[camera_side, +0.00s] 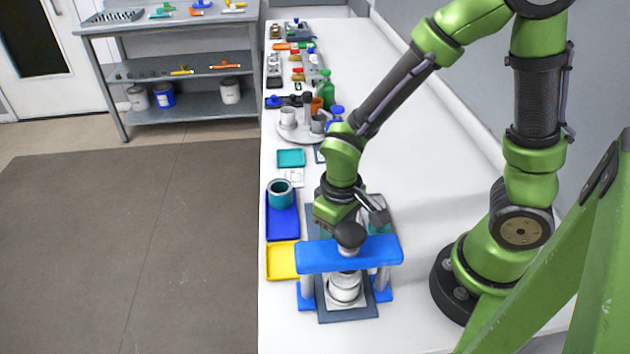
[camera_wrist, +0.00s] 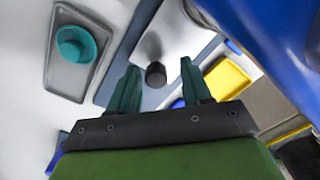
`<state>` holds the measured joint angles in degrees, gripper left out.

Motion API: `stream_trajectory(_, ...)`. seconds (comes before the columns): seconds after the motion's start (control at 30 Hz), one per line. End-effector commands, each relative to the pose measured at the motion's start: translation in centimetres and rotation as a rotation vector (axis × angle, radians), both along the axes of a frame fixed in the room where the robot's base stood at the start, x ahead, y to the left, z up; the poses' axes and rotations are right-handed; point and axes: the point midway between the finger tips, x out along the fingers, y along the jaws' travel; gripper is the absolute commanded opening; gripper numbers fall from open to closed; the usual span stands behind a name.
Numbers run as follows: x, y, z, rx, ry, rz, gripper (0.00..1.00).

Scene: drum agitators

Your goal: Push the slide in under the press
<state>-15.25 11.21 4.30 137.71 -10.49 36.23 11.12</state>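The press has a blue crossbar (camera_side: 348,254) on silver posts, with a black knob (camera_side: 350,236) on top. A white and silver round part (camera_side: 345,290) sits beneath the crossbar on the press base. My gripper (camera_wrist: 157,70) is low behind the crossbar; its fingers are hidden in the side view. In the wrist view its two green fingers stand apart, with a short dark upright peg (camera_wrist: 156,75) showing between and beyond their tips. The peg stands on a pale shiny plate (camera_wrist: 180,38), which looks like the slide. Contact between fingers and peg cannot be told.
The blue crossbar (camera_wrist: 270,38) is close on the right of the wrist view. A yellow tray (camera_side: 282,261) and a blue tray (camera_side: 282,226) with a teal cup (camera_side: 280,194) lie left of the press. A grey tray (camera_wrist: 55,72) holds another teal cup (camera_wrist: 76,45).

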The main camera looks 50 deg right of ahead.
Motion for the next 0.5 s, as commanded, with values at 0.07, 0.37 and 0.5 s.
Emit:
stream_trajectory(0.07,0.1,-0.1,0.0,-0.001,-0.001,0.0,0.52)
stream_trajectory(0.37,0.2,-0.2,0.4,-0.002,-0.004,-0.001,0.52)
stream_trajectory(0.5,0.3,-0.2,2.4,0.0,-0.01,-0.003,0.52)
